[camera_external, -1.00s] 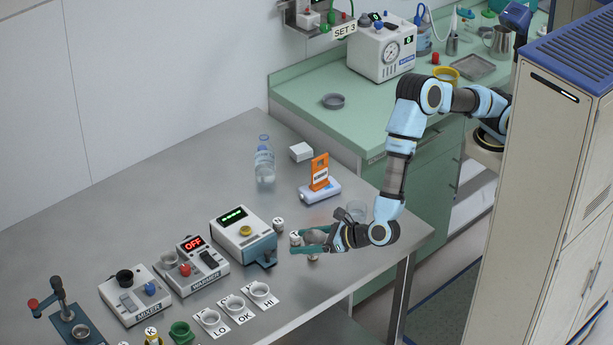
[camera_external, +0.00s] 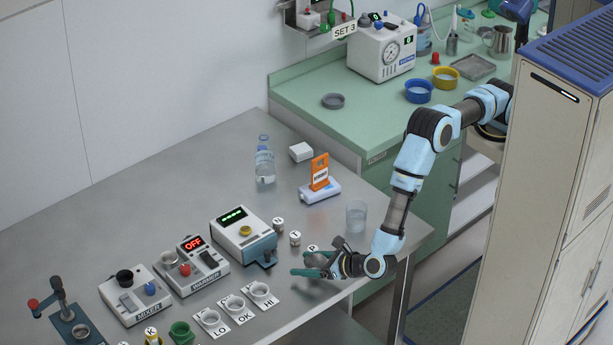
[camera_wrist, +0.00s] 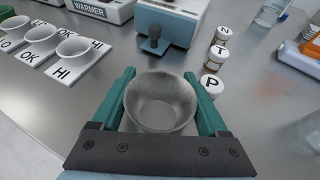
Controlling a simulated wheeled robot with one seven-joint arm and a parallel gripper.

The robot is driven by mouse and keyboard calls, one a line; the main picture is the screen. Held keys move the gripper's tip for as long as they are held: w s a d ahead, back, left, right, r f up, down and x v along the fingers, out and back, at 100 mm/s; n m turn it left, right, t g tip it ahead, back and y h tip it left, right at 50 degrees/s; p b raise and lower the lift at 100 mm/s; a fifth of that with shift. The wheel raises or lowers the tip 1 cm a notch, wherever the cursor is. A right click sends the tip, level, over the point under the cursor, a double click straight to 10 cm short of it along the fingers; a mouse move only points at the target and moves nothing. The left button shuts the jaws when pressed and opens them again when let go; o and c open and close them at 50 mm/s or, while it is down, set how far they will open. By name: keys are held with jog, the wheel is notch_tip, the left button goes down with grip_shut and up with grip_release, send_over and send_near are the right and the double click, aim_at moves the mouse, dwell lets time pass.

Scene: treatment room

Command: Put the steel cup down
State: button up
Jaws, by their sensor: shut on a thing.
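My gripper (camera_external: 304,265) is low over the front edge of the metal table, its green fingers pointing left. The wrist view shows the fingers (camera_wrist: 160,76) shut on the grey steel cup (camera_wrist: 160,112), one finger on each side. The cup is upright with its mouth open, and its inside looks empty. In the external view the cup is hard to make out among the fingers. I cannot tell whether its base touches the table (camera_wrist: 259,109).
White-lidded jars N (camera_wrist: 222,34), T (camera_wrist: 217,55) and P (camera_wrist: 211,84) stand just right of the cup. White cups on the LO, OK and HI cards (camera_wrist: 74,46) lie left. A clear glass (camera_external: 356,215) stands behind my gripper.

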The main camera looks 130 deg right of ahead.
jog(key=shift+f, duration=0.65)
jog(key=o, duration=1.1)
jog(key=shift+c, duration=0.2)
